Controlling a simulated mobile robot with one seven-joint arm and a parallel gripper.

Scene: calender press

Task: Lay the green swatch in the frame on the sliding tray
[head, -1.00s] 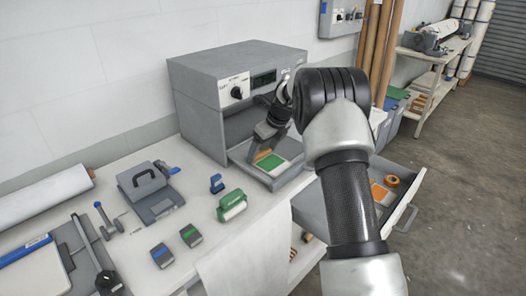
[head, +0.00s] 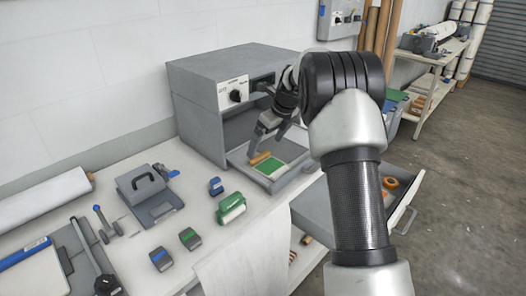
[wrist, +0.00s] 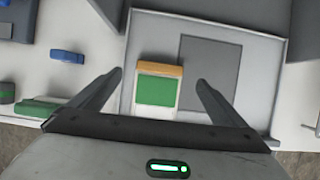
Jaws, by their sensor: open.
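The green swatch (head: 270,167), a green square with an orange strip along one edge, lies on the pulled-out sliding tray (head: 238,157) of the grey press. In the wrist view the swatch (wrist: 157,90) has a pale border and lies on the tray's pale floor. A darker grey rectangle (wrist: 212,75) is just to its right; I cannot tell the frame's full outline. My gripper (head: 262,142) is over the tray, open and empty. In the wrist view its fingers (wrist: 159,77) stand apart, one on each side of the swatch, not touching it.
The press (head: 230,90) rises behind the tray. An open drawer (head: 375,200) with orange items is at right.

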